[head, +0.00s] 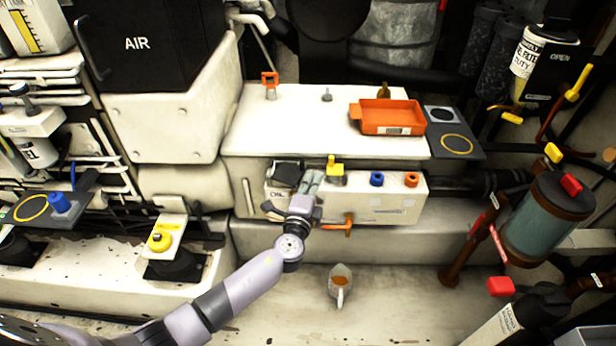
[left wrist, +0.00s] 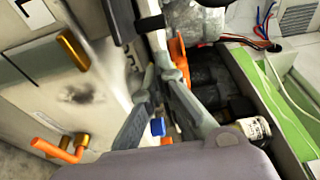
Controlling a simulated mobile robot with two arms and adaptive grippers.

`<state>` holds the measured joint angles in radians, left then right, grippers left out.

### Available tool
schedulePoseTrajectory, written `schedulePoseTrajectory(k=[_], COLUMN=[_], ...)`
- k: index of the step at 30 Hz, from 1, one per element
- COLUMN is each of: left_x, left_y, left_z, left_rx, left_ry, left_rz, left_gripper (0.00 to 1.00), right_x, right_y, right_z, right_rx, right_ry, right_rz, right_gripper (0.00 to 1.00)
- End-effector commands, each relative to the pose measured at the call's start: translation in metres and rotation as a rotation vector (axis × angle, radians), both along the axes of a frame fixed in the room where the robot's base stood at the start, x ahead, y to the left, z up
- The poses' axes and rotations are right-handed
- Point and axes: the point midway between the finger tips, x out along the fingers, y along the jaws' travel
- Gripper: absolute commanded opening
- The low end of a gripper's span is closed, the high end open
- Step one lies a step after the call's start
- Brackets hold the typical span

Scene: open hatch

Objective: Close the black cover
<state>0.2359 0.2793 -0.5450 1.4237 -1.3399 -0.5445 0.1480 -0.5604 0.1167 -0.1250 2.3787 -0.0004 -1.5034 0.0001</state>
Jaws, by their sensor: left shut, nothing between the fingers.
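A small black cover (head: 286,174) is at the left end of the white block in the middle of the head view. It looks raised and tilted, but its exact angle is hard to tell. My left gripper (head: 311,182) is at the front of the block, just right of the cover. The gripper is shut and empty, and whether it touches the cover cannot be told. Its fingers also show in the left wrist view (left wrist: 165,78). My right gripper is not in view.
A yellow knob (head: 335,168), a blue knob (head: 376,179) and an orange knob (head: 411,179) sit on the block. An orange handle (head: 338,227) sticks out below. An orange tray (head: 388,117) lies on the white top behind. A jug (head: 341,284) stands in front.

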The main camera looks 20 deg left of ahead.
Motion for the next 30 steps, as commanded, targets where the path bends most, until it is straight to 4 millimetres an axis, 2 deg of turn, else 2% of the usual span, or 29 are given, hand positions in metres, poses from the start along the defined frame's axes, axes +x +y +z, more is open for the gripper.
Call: schedulePoseTrajectory(k=[3,7,21,24,26,27,30], left_x=[0.009,0.014,0.019,0.028,0.035,0.039,0.042], left_y=[0.011,0.016,0.017,0.018,0.020,0.022,0.026], left_z=[0.000,0.000,-0.001,-0.004,-0.007,-0.007,-0.003], left_rx=[0.000,0.000,-0.006,-0.011,-0.013,-0.010,-0.004], left_ry=[-0.001,0.001,-0.003,-0.005,-0.005,-0.003,-0.003], left_rz=[0.001,0.000,0.033,0.112,0.181,0.219,0.260], left_gripper=[0.00,0.00,0.00,0.00,0.00,0.00,0.00], right_x=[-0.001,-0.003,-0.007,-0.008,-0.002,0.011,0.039], right_y=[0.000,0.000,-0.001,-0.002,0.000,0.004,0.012], right_z=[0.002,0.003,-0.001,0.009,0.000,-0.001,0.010], right_rx=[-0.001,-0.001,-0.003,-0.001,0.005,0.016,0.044], right_ry=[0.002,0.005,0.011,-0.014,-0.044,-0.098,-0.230], right_rz=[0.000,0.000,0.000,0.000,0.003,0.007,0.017], right_gripper=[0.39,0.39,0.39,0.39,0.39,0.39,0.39])
